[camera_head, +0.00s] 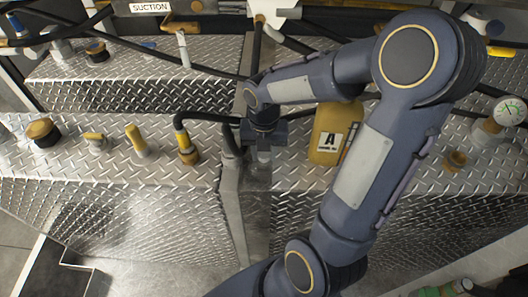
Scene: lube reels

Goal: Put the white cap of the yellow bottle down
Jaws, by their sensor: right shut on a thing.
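The yellow bottle (325,146) with a white label marked "A" stands on the diamond-plate deck, partly hidden behind my right arm. Its top is covered by my arm, so I cannot see its opening. My right gripper (264,152) points down just left of the bottle, above the gap between two plate sections. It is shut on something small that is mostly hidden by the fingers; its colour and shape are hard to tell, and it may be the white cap. No white cap shows clearly elsewhere. My left gripper is not in view.
Black hoses cross behind the gripper. On the left deck stand a yellow-topped cap (43,132), a yellow handle (136,140) and a brass hose fitting (188,152). A gauge (509,111) is at the far right. Bare plate (110,168) lies on the left.

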